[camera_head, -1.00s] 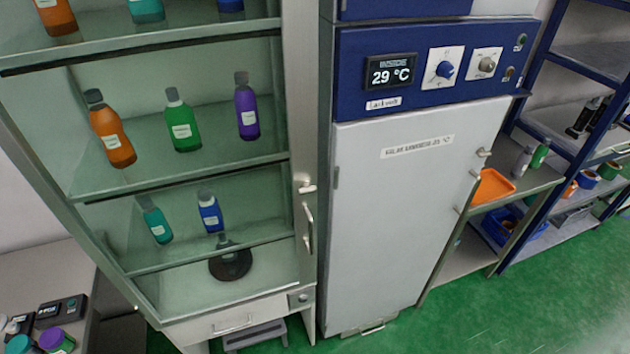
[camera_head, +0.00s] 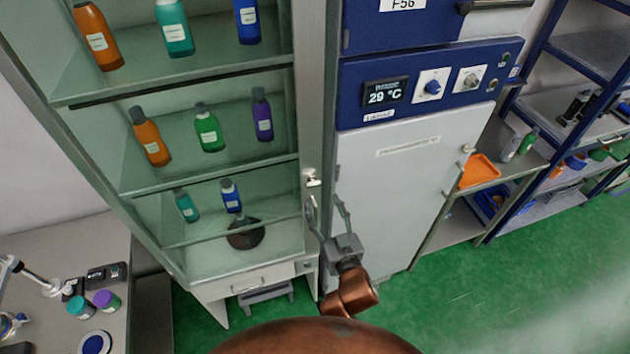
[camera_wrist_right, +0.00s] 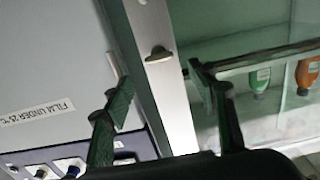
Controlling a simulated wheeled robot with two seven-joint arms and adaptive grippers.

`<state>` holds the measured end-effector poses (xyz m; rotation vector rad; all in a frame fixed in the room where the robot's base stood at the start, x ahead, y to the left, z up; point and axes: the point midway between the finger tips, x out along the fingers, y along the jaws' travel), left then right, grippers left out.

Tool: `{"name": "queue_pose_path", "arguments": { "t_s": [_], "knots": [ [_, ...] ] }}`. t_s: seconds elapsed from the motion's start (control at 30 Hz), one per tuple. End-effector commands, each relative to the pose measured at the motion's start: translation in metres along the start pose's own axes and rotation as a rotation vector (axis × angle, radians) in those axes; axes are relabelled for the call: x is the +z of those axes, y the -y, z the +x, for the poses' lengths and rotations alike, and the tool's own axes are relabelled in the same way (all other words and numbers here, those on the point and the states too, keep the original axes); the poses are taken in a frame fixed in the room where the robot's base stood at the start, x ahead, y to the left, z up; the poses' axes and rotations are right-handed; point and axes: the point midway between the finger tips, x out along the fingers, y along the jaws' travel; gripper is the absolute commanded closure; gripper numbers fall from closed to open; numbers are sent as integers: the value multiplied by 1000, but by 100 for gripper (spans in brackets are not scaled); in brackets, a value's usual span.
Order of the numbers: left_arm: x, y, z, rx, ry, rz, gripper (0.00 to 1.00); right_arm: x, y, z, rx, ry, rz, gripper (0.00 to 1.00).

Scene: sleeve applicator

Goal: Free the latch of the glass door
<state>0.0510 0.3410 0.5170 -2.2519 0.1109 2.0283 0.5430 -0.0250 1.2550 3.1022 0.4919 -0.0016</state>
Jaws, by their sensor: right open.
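The glass door (camera_head: 228,215) belongs to the tall cabinet at left in the head view and looks closed. Its small latch (camera_head: 312,179) sits on the door's right frame. My right gripper (camera_head: 326,207) is open just below the latch in the head view, fingers pointing up, holding nothing. In the right wrist view the latch (camera_wrist_right: 159,54) is a small flat knob on the grey frame, beyond and between the open fingertips (camera_wrist_right: 159,76), apart from them. The door's pull handle is mostly hidden by the gripper. My left gripper is not in view.
Several bottles and a dark round-based object (camera_head: 246,236) stand behind the glass. A white incubator door (camera_head: 385,215) under a blue control panel (camera_head: 470,78) is close on the right. A bench (camera_head: 40,250) stands at left. Green floor (camera_head: 450,300) is free at lower right.

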Motion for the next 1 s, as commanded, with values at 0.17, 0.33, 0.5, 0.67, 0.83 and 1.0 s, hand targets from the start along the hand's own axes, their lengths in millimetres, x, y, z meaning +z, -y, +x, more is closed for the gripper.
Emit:
{"name": "queue_pose_path", "arguments": {
  "t_s": [0.17,0.33,0.5,0.67,0.83,1.0],
  "knots": [
    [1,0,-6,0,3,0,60,-3,0,22,0,-3,0,48],
    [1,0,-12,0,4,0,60,-3,0,50,0,-2,0,48],
    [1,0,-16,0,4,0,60,-2,0,69,0,-2,0,48],
    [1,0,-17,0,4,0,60,-1,0,75,0,-1,0,48],
    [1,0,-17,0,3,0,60,0,0,75,0,-1,0,48],
    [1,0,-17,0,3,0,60,-1,0,75,0,-1,0,56]
  ]
}}
